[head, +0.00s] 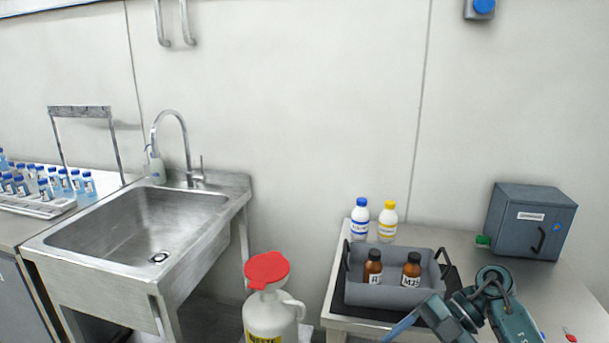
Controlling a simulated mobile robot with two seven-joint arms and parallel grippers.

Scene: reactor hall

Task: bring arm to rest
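My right arm comes in at the bottom right, in front of the grey crate on the right-hand bench. The end of it, with a blue pointed part (402,325), is low in the picture near the bench's front edge. Its fingers cannot be made out clearly, so I cannot tell whether it is open or shut. My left arm and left gripper are out of view.
A grey crate (383,293) holds two brown bottles (373,268) on a dark mat. Two white bottles (360,220) stand behind it, and a grey box (530,222) at right. Left are a white jug (270,317) with a red lid and a steel sink (150,225).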

